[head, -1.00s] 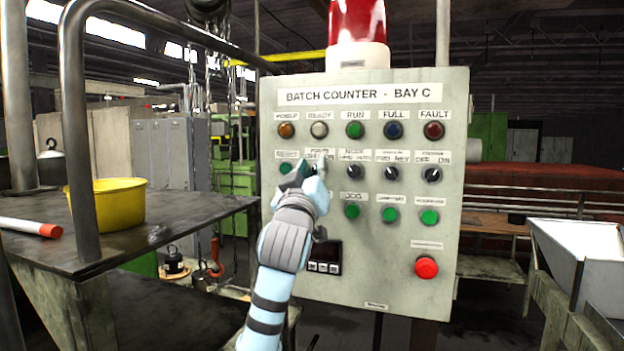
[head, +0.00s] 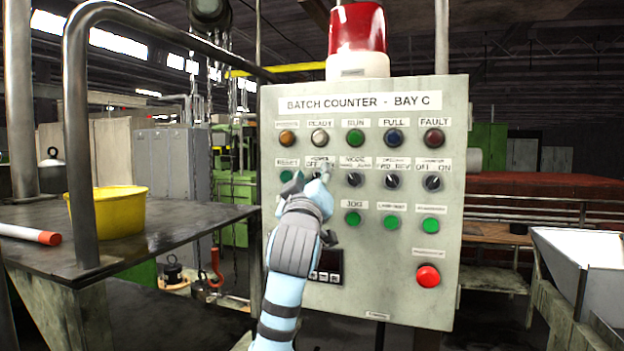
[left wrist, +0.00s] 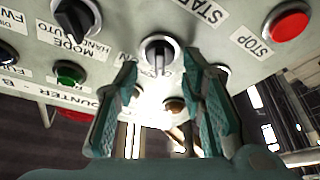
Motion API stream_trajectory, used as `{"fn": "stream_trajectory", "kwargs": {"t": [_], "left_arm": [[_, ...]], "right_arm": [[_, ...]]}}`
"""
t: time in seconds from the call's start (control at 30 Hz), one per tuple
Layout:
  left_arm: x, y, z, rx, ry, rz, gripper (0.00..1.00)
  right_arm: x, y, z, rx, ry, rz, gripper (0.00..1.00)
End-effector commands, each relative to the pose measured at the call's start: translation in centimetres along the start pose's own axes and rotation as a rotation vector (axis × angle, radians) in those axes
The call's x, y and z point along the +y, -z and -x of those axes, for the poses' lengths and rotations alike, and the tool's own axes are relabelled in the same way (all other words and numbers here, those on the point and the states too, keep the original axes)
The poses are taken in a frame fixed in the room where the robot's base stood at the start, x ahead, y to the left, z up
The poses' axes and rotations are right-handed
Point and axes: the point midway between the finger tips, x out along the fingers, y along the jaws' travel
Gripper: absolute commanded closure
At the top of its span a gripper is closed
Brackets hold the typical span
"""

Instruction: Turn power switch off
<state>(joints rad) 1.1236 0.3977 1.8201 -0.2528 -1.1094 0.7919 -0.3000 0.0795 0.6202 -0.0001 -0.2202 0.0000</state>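The grey control panel (head: 390,290), headed "BATCH COUNTER - BAY C", fills the middle of the head view. The power switch, in the second row from the top, is mostly hidden there behind my left gripper (head: 312,178). In the left wrist view a dark rotary knob with a silver ring, the power switch (left wrist: 158,54), shows between the tips of my left gripper (left wrist: 160,68). The two teal fingers are spread with a gap on each side of the knob. Its handle points down in that view. My right gripper is not in view.
The mode knob (head: 353,179) is just right of my gripper, and the green reset button (head: 286,176) is just left. A red button (head: 428,275) sits low on the panel. A table with a yellow bowl (head: 107,211) stands left, beside a metal rail (head: 78,130).

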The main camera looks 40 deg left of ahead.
Motion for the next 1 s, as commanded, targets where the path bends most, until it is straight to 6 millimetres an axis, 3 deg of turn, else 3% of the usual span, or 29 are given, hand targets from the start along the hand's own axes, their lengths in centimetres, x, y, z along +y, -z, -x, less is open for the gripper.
{"fn": "stream_trajectory", "kwargs": {"t": [0.37, 0.47, 0.73, 0.87, 1.0], "left_arm": [[0.0, 0.0, 0.7, 0.001, -0.001, -0.001, 0.58], [0.0, 0.0, 2.6, 0.002, -0.002, -0.002, 0.58], [0.1, 0.0, 9.8, 0.001, -0.003, 0.002, 0.58], [0.1, 0.0, 11.7, 0.001, -0.001, 0.0, 0.58], [0.0, -0.1, 12.1, -0.001, 0.001, -0.001, 0.58]], "right_arm": [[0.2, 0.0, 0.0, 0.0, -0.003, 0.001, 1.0], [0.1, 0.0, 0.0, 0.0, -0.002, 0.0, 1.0], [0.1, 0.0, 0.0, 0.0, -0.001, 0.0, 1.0], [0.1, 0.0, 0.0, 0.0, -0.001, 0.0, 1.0], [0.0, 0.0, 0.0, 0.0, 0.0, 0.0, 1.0]]}}
